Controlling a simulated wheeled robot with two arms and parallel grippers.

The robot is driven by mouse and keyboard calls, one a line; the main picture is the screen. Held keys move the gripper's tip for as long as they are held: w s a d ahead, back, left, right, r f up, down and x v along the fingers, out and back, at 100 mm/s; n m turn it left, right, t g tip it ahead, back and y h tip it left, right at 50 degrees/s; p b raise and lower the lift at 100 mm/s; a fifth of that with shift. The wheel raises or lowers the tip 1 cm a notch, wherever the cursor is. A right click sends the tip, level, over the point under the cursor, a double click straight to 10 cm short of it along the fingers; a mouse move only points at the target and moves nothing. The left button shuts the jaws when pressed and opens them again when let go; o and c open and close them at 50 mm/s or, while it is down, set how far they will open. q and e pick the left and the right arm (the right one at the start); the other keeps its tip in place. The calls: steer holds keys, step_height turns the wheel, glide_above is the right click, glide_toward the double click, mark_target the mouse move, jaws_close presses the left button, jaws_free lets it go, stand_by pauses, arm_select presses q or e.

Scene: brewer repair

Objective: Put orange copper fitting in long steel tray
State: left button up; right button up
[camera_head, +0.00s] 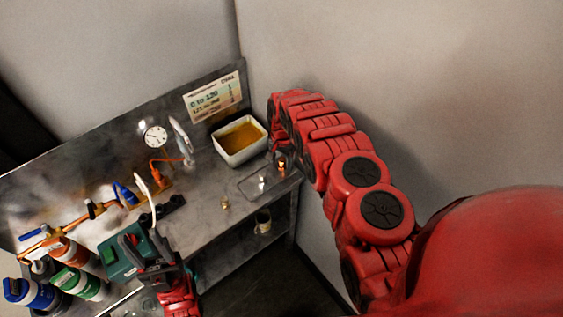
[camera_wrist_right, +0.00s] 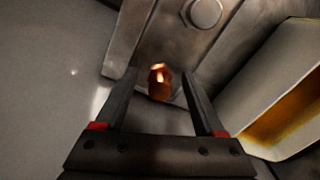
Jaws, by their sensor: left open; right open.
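The orange copper fitting (camera_head: 281,163) stands on the steel bench near its right end, just right of the long steel tray (camera_head: 243,189). In the right wrist view the fitting (camera_wrist_right: 159,82) shows between the two spread fingertips of my right gripper (camera_wrist_right: 159,74). The gripper is open, and I cannot tell whether either finger touches the fitting. The shallow tray holds a small silver piece (camera_head: 262,182). My left gripper (camera_head: 149,252) is open at the lower left of the head view, by a green box; its fingertips are hard to make out.
A white basin (camera_head: 241,147) with amber liquid stands behind the tray. A small brass piece (camera_head: 225,204) is near the front edge. A gauge (camera_head: 155,136), orange cable, copper pipe (camera_head: 62,232) and several bottles (camera_head: 77,281) fill the left. A mug (camera_head: 263,221) sits on the lower shelf.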

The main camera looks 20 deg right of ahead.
mark_target(281, 161)
step_height(281, 161, up, 8)
steer(key=b, duration=0.3)
step_height(281, 161, up, 4)
steer(key=p, duration=0.3)
steer(key=shift+s, duration=0.15)
steer(key=shift+f, duration=0.1)
